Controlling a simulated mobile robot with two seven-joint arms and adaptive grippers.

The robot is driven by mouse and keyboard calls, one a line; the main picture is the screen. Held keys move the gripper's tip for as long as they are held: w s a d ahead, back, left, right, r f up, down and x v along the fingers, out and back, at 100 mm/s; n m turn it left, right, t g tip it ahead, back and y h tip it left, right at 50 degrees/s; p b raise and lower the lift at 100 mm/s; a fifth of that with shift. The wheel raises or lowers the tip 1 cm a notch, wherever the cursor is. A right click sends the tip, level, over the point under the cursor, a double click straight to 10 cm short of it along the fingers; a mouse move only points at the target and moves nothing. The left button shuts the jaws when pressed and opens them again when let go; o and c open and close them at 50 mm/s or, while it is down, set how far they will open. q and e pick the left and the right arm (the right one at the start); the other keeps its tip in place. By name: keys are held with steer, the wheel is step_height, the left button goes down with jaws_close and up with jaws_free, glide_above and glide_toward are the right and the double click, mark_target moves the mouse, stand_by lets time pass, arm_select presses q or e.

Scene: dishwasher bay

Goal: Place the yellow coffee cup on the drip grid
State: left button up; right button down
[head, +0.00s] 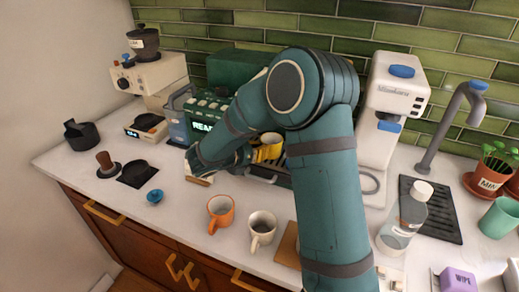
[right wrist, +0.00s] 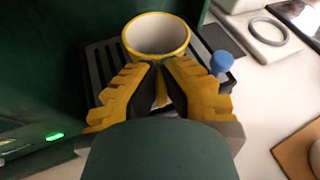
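The yellow coffee cup (head: 268,150) is at the front of the green coffee machine, partly hidden by my right arm. In the right wrist view the yellow cup (right wrist: 157,36) looks upright, its pale inside facing up, over the black slotted drip grid (right wrist: 97,68). I cannot tell whether it touches the grid. My right gripper (right wrist: 160,72) has its yellow fingers closed together around the cup's handle. The drip grid (head: 272,173) also shows below the cup in the head view. My left gripper is not in view.
An orange cup (head: 220,212) and a white cup (head: 262,228) stand on the counter in front. A white grinder (head: 395,85) stands right of the machine. A blue knob (right wrist: 222,62) is close to the grid's right side. A clear bottle (head: 402,225) stands farther right.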

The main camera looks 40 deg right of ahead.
steer(key=shift+f, duration=0.3)
stand_by(0.5)
steer(key=c, duration=1.1)
jaws_free()
steer(key=shift+o, duration=0.2)
steer(key=v, duration=1.2)
steer(key=shift+r, duration=0.1)
